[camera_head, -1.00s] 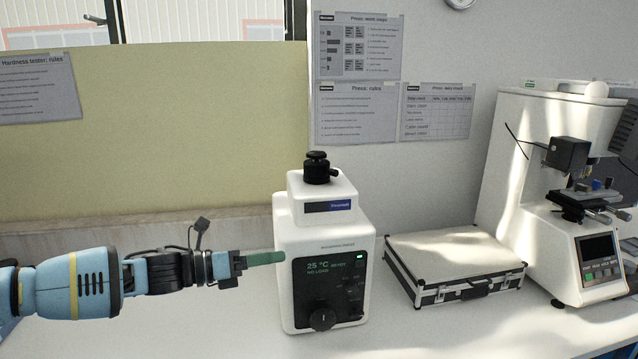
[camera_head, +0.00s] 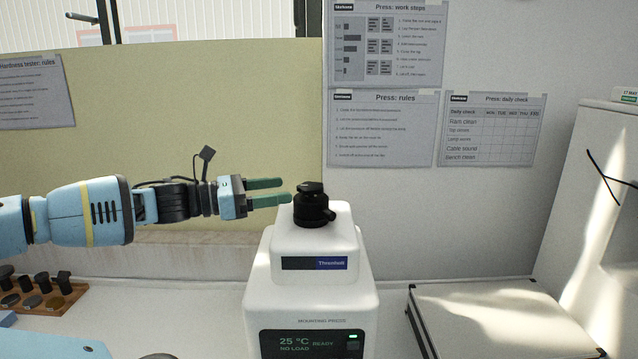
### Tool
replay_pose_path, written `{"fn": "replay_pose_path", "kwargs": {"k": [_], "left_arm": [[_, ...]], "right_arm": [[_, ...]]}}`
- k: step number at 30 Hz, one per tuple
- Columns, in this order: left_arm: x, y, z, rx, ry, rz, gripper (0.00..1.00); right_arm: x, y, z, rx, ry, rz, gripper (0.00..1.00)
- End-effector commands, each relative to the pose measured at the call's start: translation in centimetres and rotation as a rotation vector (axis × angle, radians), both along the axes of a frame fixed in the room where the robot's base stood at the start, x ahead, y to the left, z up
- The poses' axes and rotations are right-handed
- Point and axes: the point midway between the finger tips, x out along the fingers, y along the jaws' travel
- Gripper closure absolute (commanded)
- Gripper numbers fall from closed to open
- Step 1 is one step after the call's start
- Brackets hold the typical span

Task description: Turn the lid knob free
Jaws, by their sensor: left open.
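The lid knob (camera_head: 311,205) is black and round, with a small lever at its lower right. It stands on top of the white mounting press (camera_head: 312,285), whose front display is partly cut off at the bottom. My left gripper (camera_head: 280,191) comes in from the left at about the knob's height. Its two green fingers are spread, with nothing between them. The fingertips point at the knob and end just left of it in the picture; whether the nearer one touches it I cannot tell. My right gripper is not in view.
A silver case (camera_head: 500,318) lies right of the press, and a white tester (camera_head: 600,220) stands at the right edge. A wooden rack (camera_head: 50,299) with dark pieces is at the lower left. A yellowish panel (camera_head: 190,110) is behind the arm.

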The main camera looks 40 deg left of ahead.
Motion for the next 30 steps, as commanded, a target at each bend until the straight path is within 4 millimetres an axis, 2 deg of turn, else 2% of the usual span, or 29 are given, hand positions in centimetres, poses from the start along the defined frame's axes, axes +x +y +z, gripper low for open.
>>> {"fn": "replay_pose_path", "kwargs": {"k": [5, 10, 18, 30], "left_arm": [[0.6, -0.4, -0.1, 0.001, 0.002, -0.002, 0.31], [2.3, -1.5, -0.3, -0.002, 0.002, -0.003, 0.31], [4.9, -3.1, -0.8, 0.001, 0.01, -0.002, 0.31], [6.6, -4.1, -0.3, -0.002, 0.005, -0.001, 0.31]], "right_arm": [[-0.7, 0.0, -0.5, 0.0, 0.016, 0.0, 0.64], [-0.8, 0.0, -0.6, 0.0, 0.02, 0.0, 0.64], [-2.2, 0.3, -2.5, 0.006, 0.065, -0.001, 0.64], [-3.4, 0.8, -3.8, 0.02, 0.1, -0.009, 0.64]]}}
